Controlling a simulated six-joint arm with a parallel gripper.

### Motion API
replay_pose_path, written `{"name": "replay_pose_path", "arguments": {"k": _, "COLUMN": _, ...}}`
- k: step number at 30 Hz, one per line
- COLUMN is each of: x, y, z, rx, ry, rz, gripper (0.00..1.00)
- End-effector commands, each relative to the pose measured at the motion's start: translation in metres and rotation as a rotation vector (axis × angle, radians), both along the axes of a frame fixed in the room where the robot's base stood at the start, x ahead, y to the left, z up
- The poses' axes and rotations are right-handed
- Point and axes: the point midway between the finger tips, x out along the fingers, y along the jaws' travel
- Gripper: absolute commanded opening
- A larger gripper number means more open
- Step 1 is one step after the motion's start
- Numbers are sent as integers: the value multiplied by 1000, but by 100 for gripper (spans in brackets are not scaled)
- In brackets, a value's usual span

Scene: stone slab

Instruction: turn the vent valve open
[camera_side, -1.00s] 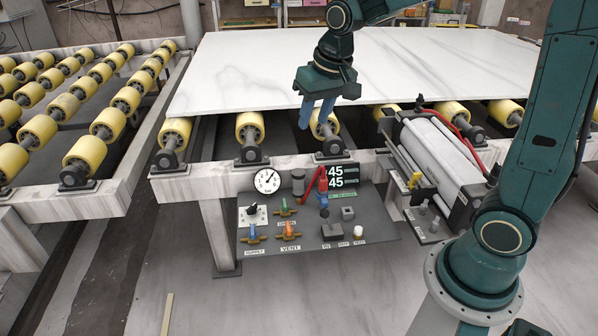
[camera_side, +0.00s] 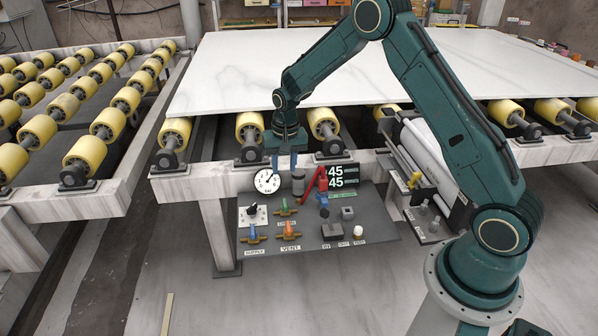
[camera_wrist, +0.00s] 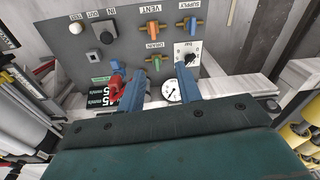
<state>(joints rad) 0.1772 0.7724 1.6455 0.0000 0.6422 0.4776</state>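The vent valve (camera_side: 290,230) has an orange handle on a brass body, above the VENT label on the grey control panel (camera_side: 375,229). Its handle stands across the brass body. It also shows in the wrist view (camera_wrist: 153,27), upside down near the top. My gripper (camera_side: 283,165) is above the panel's back edge, near the gauge, apart from the vent valve. In the wrist view my gripper (camera_wrist: 160,72) has its two blue fingers spread with nothing between them. The green drain valve (camera_wrist: 153,63) appears between the fingertips, with the vent valve beyond it.
The blue supply valve (camera_side: 252,233) is left of the vent valve. A black knob (camera_side: 251,210), a round gauge (camera_side: 267,181), a red-handled part (camera_side: 323,183) and a display (camera_side: 343,176) stand nearby. A white stone slab (camera_side: 240,75) lies on rollers behind.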

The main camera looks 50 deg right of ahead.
Motion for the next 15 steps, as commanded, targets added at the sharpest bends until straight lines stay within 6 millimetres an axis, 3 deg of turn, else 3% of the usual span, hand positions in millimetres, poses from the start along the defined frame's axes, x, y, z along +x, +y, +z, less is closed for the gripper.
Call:
{"name": "replay_pose_path", "arguments": {"k": 3, "x": 6, "y": -7, "z": -38, "rx": 7, "ry": 28, "rz": -39, "gripper": 35}}
{"name": "replay_pose_path", "arguments": {"k": 9, "x": 9, "y": -16, "z": -91, "rx": 16, "ry": 62, "rz": -96, "gripper": 35}}
{"name": "replay_pose_path", "arguments": {"k": 15, "x": 10, "y": -21, "z": -119, "rx": 19, "ry": 76, "rz": -127, "gripper": 35}}
